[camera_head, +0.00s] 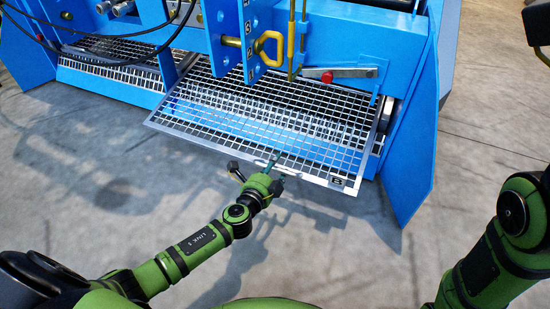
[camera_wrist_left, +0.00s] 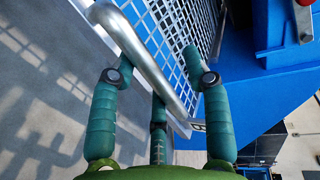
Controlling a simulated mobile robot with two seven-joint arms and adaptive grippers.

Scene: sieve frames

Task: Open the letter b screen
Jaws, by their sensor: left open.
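The letter b screen is a silver mesh panel (camera_head: 245,110) with a dark B label (camera_head: 337,182) at its front right corner. It slopes out from the blue machine, its front edge towards me; a gap shows beneath it at the right. My left gripper (camera_head: 279,166) is at the middle of that front edge. In the left wrist view, a bent metal handle (camera_wrist_left: 142,52) passes between the green fingers of the open gripper (camera_wrist_left: 158,76), and the mesh (camera_wrist_left: 172,30) lies behind. I cannot tell whether the fingers touch the handle.
The blue machine (camera_head: 405,120) rises behind, with a side plate at the right. A lever with a red knob (camera_head: 327,77) and a yellow hook (camera_head: 268,48) are above the screen. Another mesh screen (camera_head: 105,58) is at the left. The concrete floor (camera_head: 70,150) in front is clear.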

